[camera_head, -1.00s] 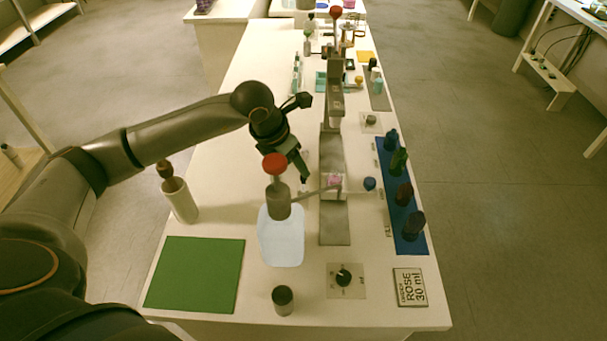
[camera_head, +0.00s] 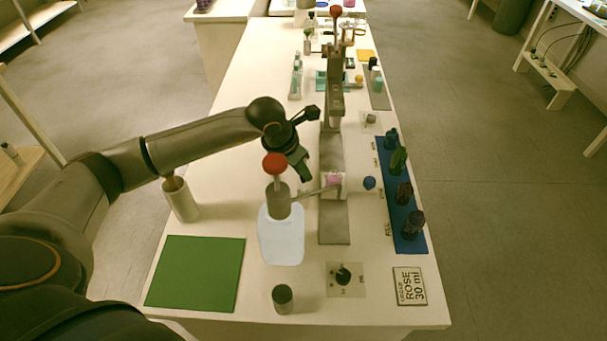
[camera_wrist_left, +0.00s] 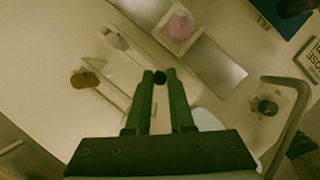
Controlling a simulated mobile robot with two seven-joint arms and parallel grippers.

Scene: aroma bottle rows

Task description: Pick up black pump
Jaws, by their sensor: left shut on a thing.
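My left gripper (camera_head: 306,178) is over the table, beside the grey stand and behind the red-topped pump bottle. It also shows in the left wrist view (camera_wrist_left: 160,79), with its two fingers close together. They are shut on a small dark round thing (camera_wrist_left: 160,80), which looks like the black pump. Only its end shows between the fingertips; the rest is hidden. In the head view the fingers hide it. My right gripper is not in view.
A clear bottle (camera_head: 282,240) with a red-topped pump (camera_head: 275,163) stands close in front of my gripper. The grey stand (camera_head: 334,225) is to the right. A blue mat (camera_head: 411,242) holds several dark bottles. A green mat (camera_head: 197,270) lies bare at front left.

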